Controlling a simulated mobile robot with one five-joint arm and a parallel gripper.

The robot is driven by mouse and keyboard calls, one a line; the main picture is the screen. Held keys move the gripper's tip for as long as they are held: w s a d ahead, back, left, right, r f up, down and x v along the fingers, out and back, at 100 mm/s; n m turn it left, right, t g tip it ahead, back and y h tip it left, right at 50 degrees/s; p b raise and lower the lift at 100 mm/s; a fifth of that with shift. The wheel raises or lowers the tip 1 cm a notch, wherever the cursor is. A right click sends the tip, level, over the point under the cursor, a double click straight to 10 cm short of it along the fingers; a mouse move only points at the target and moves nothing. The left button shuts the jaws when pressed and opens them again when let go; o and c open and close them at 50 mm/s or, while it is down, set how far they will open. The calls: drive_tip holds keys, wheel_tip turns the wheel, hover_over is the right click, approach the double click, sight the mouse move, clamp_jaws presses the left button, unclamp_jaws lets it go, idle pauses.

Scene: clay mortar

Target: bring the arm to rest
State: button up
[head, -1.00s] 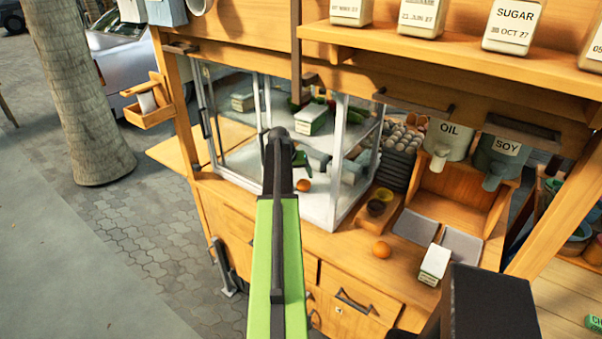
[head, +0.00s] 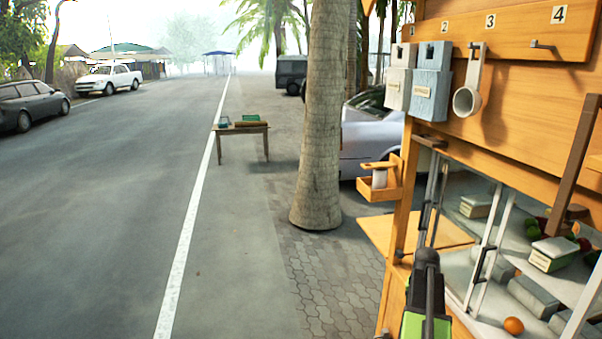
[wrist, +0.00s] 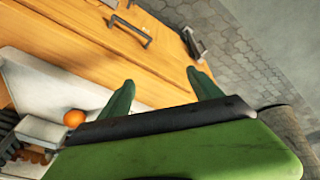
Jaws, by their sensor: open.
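My arm (head: 427,300) shows at the bottom of the head view, in front of the wooden stall's left end. Its gripper end is hidden there behind the arm. In the wrist view my gripper (wrist: 160,88) has its two green fingers spread apart with nothing between them. Beyond the fingers are the stall's wooden drawer fronts (wrist: 100,35) and the paving. An orange (wrist: 74,118) lies on a pale surface to the left of the fingers, apart from them. The orange also shows in the head view (head: 513,326).
The glass case (head: 480,265) stands right of my arm, with cartons inside. A wooden side shelf (head: 415,232) juts out left of it. A palm trunk (head: 322,130) stands by the paving. A small table (head: 241,129) is farther off.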

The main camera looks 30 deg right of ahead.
drive_tip(key=w+a+n+y, duration=0.1)
drive_tip(key=w+a+n, duration=0.35)
drive_tip(key=a, duration=1.05)
drive_tip(key=w+a+n+y, duration=0.15)
drive_tip(key=w+a, duration=0.55)
drive_tip(key=a, duration=0.7)
drive_tip(key=s+a+n, duration=0.1)
drive_tip(key=a+n, duration=0.1)
drive_tip(key=a, duration=1.1)
drive_tip(key=s+a+n+p, duration=0.1)
drive_tip(key=s+a+n, duration=0.1)
drive_tip(key=a, duration=1)
drive_tip(key=shift+a+r+n+g, duration=0.35)
drive_tip(key=shift+r+n, duration=0.1)
drive_tip(key=shift+n, duration=0.35)
drive_tip(key=shift+y, duration=0.25)
drive_tip(key=shift+c, duration=0.4)
